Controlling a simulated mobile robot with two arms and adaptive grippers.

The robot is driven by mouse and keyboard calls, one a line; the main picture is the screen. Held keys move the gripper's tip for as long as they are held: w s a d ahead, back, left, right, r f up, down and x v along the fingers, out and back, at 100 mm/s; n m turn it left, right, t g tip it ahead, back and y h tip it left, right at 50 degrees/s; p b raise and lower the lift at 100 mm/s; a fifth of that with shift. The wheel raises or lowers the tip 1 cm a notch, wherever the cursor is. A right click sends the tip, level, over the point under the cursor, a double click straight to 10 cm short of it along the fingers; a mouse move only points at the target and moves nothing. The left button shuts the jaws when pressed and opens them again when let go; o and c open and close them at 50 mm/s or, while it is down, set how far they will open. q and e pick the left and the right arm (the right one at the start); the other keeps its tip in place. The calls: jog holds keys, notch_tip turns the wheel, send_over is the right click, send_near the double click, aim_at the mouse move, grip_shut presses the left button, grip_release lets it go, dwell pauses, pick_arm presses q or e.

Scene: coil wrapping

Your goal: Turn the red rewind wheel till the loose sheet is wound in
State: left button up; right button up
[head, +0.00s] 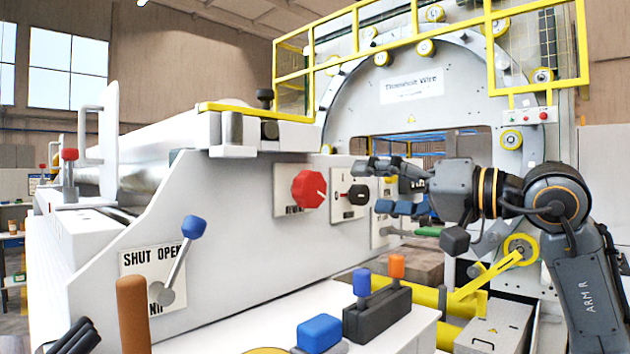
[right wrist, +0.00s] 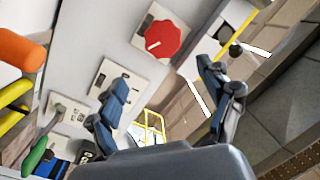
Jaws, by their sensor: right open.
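The red wheel (head: 309,189) is an eight-sided knob on a white plate on the grey machine's side panel. Its label is too small to read. In the right wrist view the wheel (right wrist: 163,38) sits at upper centre. My right gripper (head: 374,187) is open and empty, to the right of the wheel and apart from it, in front of the black-handled switch plate. In the right wrist view its two blue-grey fingers (right wrist: 162,92) are spread, with the wheel beyond them. Dark finger-like parts of my left gripper (head: 75,338) show at the lower left corner. I cannot make out a loose sheet.
A black switch (head: 356,195) is right of the wheel. A blue-knobbed lever (head: 193,228) stands by a SHUT/OPEN plate. Blue and orange levers (head: 396,268), a blue block (head: 319,333) and a brown handle (head: 132,315) stand in front. A green handle (head: 428,231) is below my right gripper.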

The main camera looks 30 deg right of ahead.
aim_at(317, 188)
jog(key=x, duration=0.2)
jog(key=p+x, duration=0.1)
jog(key=x, duration=0.2)
jog(key=shift+a+r, duration=0.1)
jog(key=shift+a, duration=0.25)
jog(key=p+x, duration=0.1)
jog(key=x, duration=0.1)
jog(key=p+x, duration=0.1)
jog(key=x, duration=0.1)
jog(key=shift+w+a, duration=0.2)
jog(key=shift+a, duration=0.3)
jog(key=shift+w, duration=0.55)
jog(key=shift+w+a+f, duration=0.1)
jog(key=shift+a+f, duration=0.1)
jog(key=shift+c, duration=0.2)
jog(key=shift+d, duration=0.1)
jog(key=c, duration=1.1)
pick_arm(q)
jog(key=r, duration=0.3)
jog(key=shift+w+a+r, duration=0.1)
jog(key=shift+a+r, duration=0.2)
jog(key=shift+r, duration=0.1)
